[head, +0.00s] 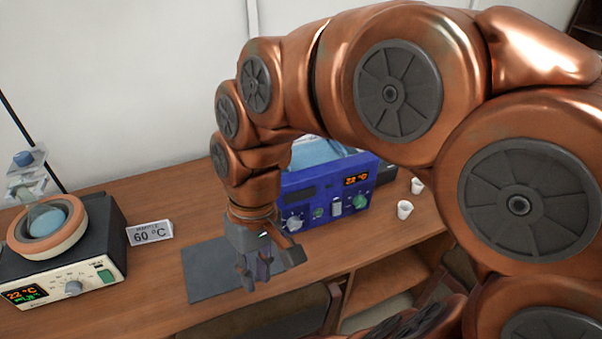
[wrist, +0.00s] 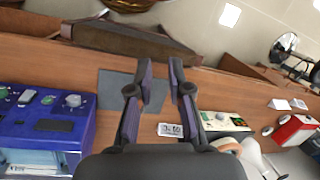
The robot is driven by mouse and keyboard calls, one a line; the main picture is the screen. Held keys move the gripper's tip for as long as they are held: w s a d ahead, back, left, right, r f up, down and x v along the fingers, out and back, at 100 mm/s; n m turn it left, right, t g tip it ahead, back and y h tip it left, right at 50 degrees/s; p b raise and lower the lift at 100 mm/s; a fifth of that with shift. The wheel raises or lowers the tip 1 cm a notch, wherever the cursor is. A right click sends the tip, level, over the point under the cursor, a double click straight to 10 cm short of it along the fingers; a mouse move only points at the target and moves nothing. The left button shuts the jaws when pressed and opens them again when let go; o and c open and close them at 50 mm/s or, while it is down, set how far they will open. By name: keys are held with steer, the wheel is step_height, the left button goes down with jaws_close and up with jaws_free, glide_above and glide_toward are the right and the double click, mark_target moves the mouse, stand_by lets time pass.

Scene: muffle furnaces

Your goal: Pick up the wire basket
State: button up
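My gripper (head: 268,268) points down over the grey mat (head: 208,272) on the wooden bench in the head view. In the wrist view my gripper (wrist: 161,68) has its two fingers apart, with nothing between them but the mat (wrist: 117,88) and bench beyond. My arm hides part of the bench and part of the blue bath (head: 298,203) behind the gripper.
A heating mantle (head: 110,262) with a round vessel stands at left, beside a "60 °C" sign (head: 150,232). Two white cups (head: 404,209) stand right of the blue bath. The wrist view shows a red device (wrist: 296,130). The mat is bare where visible.

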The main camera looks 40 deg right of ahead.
steer(key=w+d+r+t+y+b, duration=0.1)
steer(key=w+r+y+b, duration=0.15)
steer(key=w, duration=0.75)
steer(key=w+r+t+y+b, duration=0.15)
steer(key=w+y, duration=0.25)
steer(key=w, duration=0.6)
steer(key=w+d+f+m+t+y+b, duration=0.2)
steer(key=w+d+f+b, duration=0.2)
steer(key=w+d, duration=0.55)
steer(key=w+d+f+m+t+b, duration=0.15)
steer(key=d+f, duration=0.25)
steer(key=d, duration=0.4)
steer(key=d+f+m+t+h+b, duration=0.15)
steer(key=d+f, duration=0.25)
steer(key=d, duration=0.5)
steer(key=w+d+f+m+t, duration=0.15)
steer(key=d+f, duration=0.25)
steer(key=d, duration=0.4)
steer(key=shift+w+r+p+x, duration=0.2)
steer(key=shift+p+x, duration=0.4)
steer(key=shift+x, duration=1)
steer(key=shift+w+r+p+x, duration=0.15)
steer(key=shift+p+x, duration=0.45)
steer(key=shift+x, duration=1)
steer(key=shift+w+a+f, duration=0.15)
steer(key=shift+a+f, duration=0.15)
steer(key=shift+c, duration=0.4)
